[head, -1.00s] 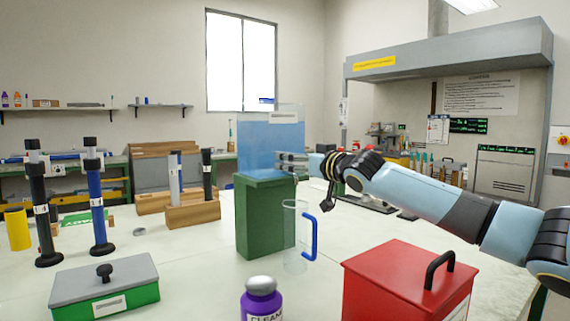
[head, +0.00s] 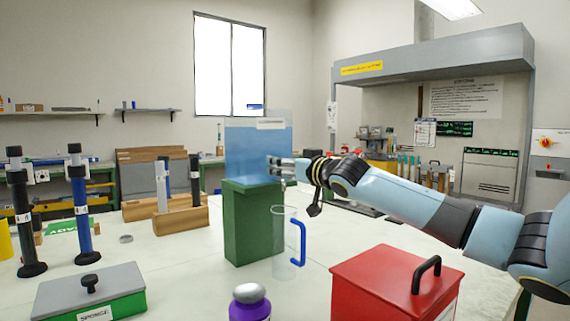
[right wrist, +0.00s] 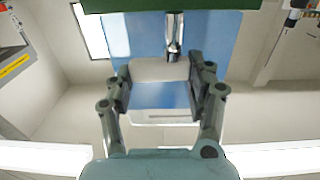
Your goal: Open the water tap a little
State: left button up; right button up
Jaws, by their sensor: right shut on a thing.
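A clear tank of blue water (head: 255,145) stands on a green stand (head: 250,225) on the bench. In the right wrist view the tank (right wrist: 225,35) shows behind my fingers, with the metal tap spout (right wrist: 174,40) in front of it. My right gripper (head: 282,166) is at the front of the tank near its right side. In the right wrist view the right gripper (right wrist: 160,88) has its fingers on both sides of a pale block, which seems to be the tap handle (right wrist: 159,70). It is shut on it. My left gripper is out of view.
A clear jug with a blue handle (head: 299,243) stands right before the stand. A red box (head: 385,285), a purple bottle (head: 250,305) and a grey-lidded green box (head: 85,295) are nearer. Wooden holders (head: 180,217) and two clamped rods stand left.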

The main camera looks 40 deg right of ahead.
jog(key=m+h, duration=0.1)
jog(key=m+g+h, duration=0.1)
jog(key=h, duration=0.1)
jog(key=m+h, duration=0.1)
jog(key=h, duration=0.1)
jog(key=shift+s+a+f+m+p, duration=0.1)
jog(key=shift+a+f+m+p, duration=0.1)
jog(key=shift+a+m+p, duration=0.15)
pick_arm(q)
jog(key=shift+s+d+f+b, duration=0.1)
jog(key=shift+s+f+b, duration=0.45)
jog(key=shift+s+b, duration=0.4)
pick_arm(e)
jog(key=shift+s+r+m+g+h, duration=0.1)
jog(key=shift+m+g+h, duration=1.2)
jog(key=shift+h, duration=0.6)
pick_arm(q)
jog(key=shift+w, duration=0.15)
pick_arm(e)
jog(key=o, duration=1.2)
jog(key=shift+r, duration=0.1)
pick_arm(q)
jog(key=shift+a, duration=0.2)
pick_arm(e)
jog(key=shift+a, duration=0.1)
